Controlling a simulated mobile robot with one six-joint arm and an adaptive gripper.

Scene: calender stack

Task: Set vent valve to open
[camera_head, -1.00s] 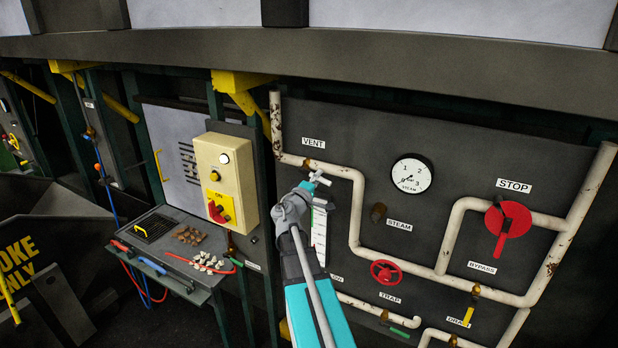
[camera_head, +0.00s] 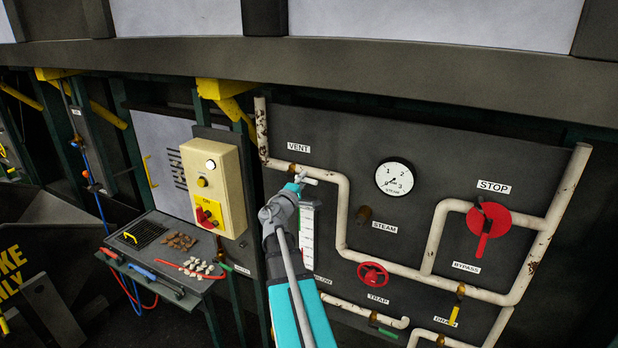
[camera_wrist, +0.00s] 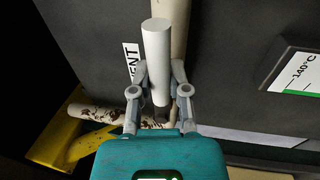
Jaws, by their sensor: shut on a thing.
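The vent valve has a pale bar handle (camera_head: 309,181) on the white pipe just below the VENT label (camera_head: 298,147) in the head view. My gripper (camera_head: 297,186) is at this handle, coming up from below. In the wrist view the handle is a pale cylinder (camera_wrist: 157,45) standing between the two fingers of my gripper (camera_wrist: 159,92), which are shut on it. The fingers and the teal gripper body hide the handle's lower end and the valve body.
A pressure gauge (camera_head: 394,178), a red STOP valve (camera_head: 488,220) and a red TRAP wheel (camera_head: 373,274) are to the right. White pipes (camera_head: 343,215) run close beside my gripper. A cream switch box (camera_head: 219,190) and a tool shelf (camera_head: 160,255) are on the left.

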